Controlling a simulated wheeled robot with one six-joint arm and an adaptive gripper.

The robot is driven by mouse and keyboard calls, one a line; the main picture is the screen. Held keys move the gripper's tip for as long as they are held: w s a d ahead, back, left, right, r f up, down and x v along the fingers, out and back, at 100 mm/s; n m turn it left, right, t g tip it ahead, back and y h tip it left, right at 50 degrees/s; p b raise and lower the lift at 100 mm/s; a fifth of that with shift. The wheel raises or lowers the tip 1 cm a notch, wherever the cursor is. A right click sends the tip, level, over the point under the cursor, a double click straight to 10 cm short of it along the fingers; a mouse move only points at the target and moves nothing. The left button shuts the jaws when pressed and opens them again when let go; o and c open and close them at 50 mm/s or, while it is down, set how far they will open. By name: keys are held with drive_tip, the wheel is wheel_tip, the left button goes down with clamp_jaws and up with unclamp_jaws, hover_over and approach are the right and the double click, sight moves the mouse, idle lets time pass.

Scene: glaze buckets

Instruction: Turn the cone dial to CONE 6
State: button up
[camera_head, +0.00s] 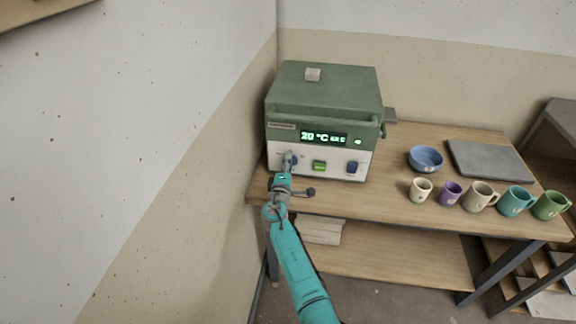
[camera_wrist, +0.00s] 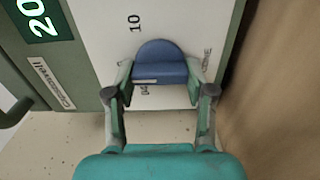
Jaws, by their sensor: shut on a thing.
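The cone dial is a blue knob (camera_wrist: 160,62) on the white front panel of the kiln (camera_head: 322,95). In the head view the dial (camera_head: 293,160) is at the panel's left, partly hidden by my gripper. My gripper (camera_wrist: 160,88) has its two fingers against the dial's sides and is shut on it. In the wrist view a "10" mark shows above the dial, and other marks beside and below it are partly hidden or too small to read. I cannot tell which mark the dial points at.
A green button (camera_head: 320,166) and a second blue knob (camera_head: 352,168) are on the panel right of the dial. The display (camera_head: 323,138) reads 20 °C. A blue bowl (camera_head: 426,160), several cups and a grey slab (camera_head: 490,160) sit on the wooden table to the right. A wall stands close at left.

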drive_tip(key=o, duration=1.2)
drive_tip(key=shift+c, duration=0.2)
drive_tip(key=v, duration=1.2)
drive_tip(key=shift+f, duration=0.1)
